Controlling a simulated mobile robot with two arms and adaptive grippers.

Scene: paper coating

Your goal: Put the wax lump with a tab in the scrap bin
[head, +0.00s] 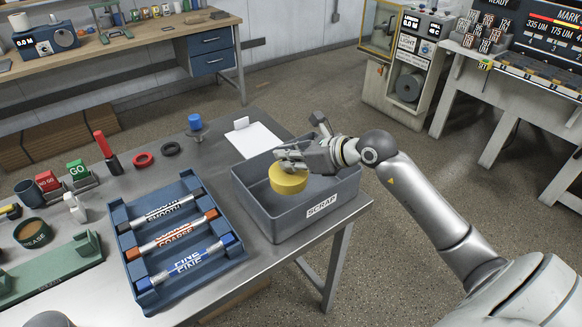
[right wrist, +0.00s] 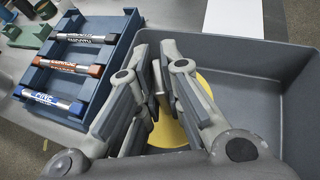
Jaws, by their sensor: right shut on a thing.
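The wax lump (head: 288,180) is a thick yellow disc. It is within the outline of the grey scrap bin (head: 290,222), which has a white SCRAP label on its front wall. My right gripper (head: 288,160) reaches in from the right over the bin and is shut at the top of the lump. In the right wrist view the lump (right wrist: 168,133) shows below and between the fingers (right wrist: 160,85). I cannot tell whether the lump touches the bin floor. My left gripper is not in view.
A blue rack (head: 130,262) with several labelled bars stands left of the bin. A white sheet (head: 258,140) lies behind the bin, and a blue-knobbed piece (head: 195,123) stands near it. The bin sits close to the table's right edge.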

